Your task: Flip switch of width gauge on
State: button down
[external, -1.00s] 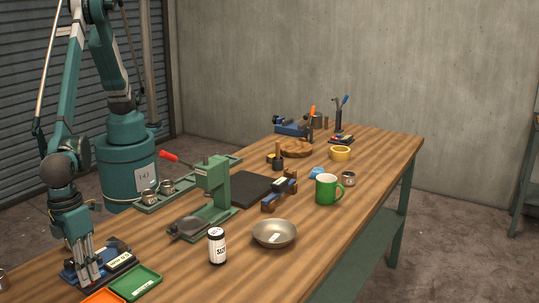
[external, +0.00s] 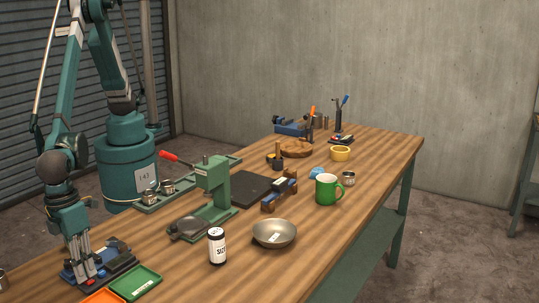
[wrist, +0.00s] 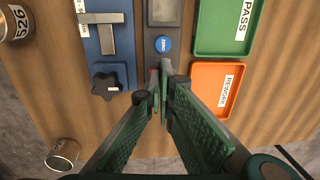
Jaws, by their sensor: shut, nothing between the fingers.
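The width gauge shows in the wrist view as a blue base (wrist: 109,50) with a metal jaw and black knob, beside a dark housing with a grey display (wrist: 164,10) and a round blue button (wrist: 163,44). My gripper (wrist: 163,88) is shut and empty, with its tips just below the button at the housing's near end. A small reddish part (wrist: 153,76) shows beside the tips; it may be the switch, mostly hidden by the fingers. Contact cannot be told. In the external view my gripper (external: 89,277) points down at the gauge (external: 119,258).
A green PASS tray (wrist: 225,25) and an orange REWORK tray (wrist: 213,82) lie right of the gauge.

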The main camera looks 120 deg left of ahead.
notch_tip(320, 180, up, 13)
jog(key=s, duration=0.2)
jog(key=shift+s+r+p, duration=0.15)
jog(key=shift+s+p, duration=0.15)
jog(key=shift+p, duration=0.05)
dwell(0.5)
jog(key=shift+w+d+r+t+p, duration=0.15)
jog(key=shift+w+r+t+p, duration=0.15)
jog(key=shift+w+t+p, duration=0.3)
jog(key=shift+f, duration=0.1)
jog(key=shift+w+f, duration=0.4)
jog(key=shift+f, duration=1.85)
jog(key=shift+w+f, duration=0.45)
jog(key=shift+f, duration=1.85)
jog(key=shift+w+f, duration=0.4)
jog(key=shift+f, duration=1.85)
